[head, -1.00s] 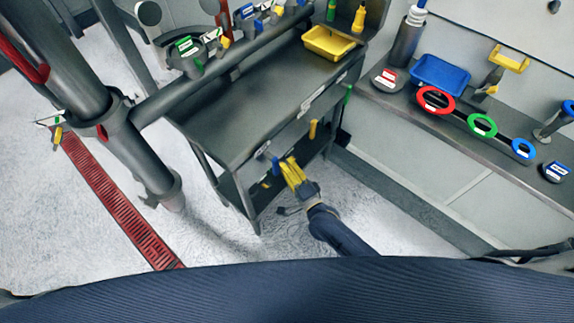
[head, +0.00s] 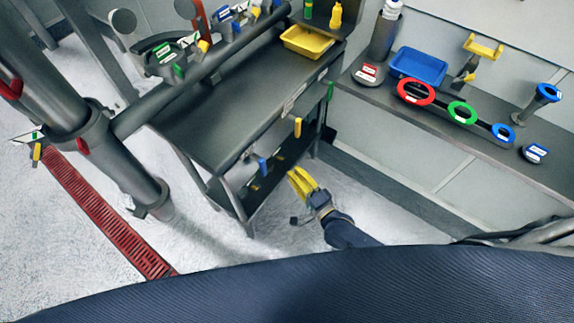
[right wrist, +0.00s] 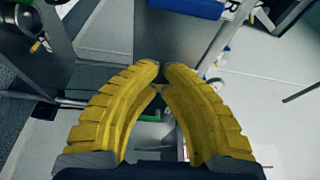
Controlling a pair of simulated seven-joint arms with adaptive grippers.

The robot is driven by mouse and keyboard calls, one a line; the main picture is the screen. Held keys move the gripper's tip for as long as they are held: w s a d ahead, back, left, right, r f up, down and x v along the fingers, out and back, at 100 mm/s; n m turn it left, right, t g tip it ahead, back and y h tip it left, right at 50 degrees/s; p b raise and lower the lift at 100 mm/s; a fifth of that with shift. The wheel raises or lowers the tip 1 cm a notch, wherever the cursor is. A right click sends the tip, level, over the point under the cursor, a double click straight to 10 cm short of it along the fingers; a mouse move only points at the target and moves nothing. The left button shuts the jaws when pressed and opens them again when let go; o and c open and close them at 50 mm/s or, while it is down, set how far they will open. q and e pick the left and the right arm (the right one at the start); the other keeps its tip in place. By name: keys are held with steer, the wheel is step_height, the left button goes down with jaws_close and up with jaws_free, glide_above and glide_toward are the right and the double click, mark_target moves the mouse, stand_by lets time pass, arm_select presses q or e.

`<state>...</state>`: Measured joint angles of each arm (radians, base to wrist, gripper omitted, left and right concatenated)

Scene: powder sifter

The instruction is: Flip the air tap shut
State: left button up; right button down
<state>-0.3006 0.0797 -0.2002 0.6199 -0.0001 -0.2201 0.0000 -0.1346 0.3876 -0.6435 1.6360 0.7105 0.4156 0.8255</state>
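I cannot tell which fitting is the air tap. Along the front edge of the grey bench (head: 225,95) hang three coloured levers: a blue one (head: 262,166), a yellow one (head: 298,127) and a green one (head: 330,91). All three look roughly upright. My right gripper (head: 296,178) has yellow fingers and is just right of the blue lever and below the yellow one, apart from both in the picture. In the right wrist view its fingertips (right wrist: 162,72) are nearly together with nothing between them. A blue block (right wrist: 187,8) shows at that view's top edge. My left gripper is out of view.
A yellow tray (head: 305,42) sits at the bench's back. On the right shelf are a blue tray (head: 418,67) and red (head: 416,91), green (head: 462,112) and blue (head: 502,132) rings. A thick grey pipe (head: 195,83) runs left of the bench. Open floor (head: 375,205) lies right of the gripper.

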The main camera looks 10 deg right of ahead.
steer(key=shift+v, duration=1.1)
steer(key=s+d+f+n+g+h, duration=0.25)
steer(key=s+d+f+n, duration=0.2)
steer(key=f, duration=0.65)
steer(key=s+d+f+n+g+h, duration=0.1)
steer(key=s+d+f+n+g, duration=0.3)
steer(key=f, duration=0.7)
steer(key=s+d+f+n+g+h, duration=0.2)
steer(key=s+d+f+n, duration=0.35)
steer(key=f, duration=0.55)
steer(key=s+d+f+n+g+h, duration=0.1)
steer(key=s+d+f+g, duration=0.1)
steer(key=s+f, duration=0.45)
steer(key=s+d+f+n+g+h, duration=0.1)
steer(key=s+d+f+g, duration=0.2)
steer(key=s, duration=0.7)
steer(key=s+a+f+g, duration=0.1)
steer(key=s+a+f, duration=0.2)
steer(key=s, duration=0.8)
steer(key=shift+a+f+g, duration=0.2)
steer(key=shift+a+g, duration=0.15)
steer(key=shift+a, duration=0.35)
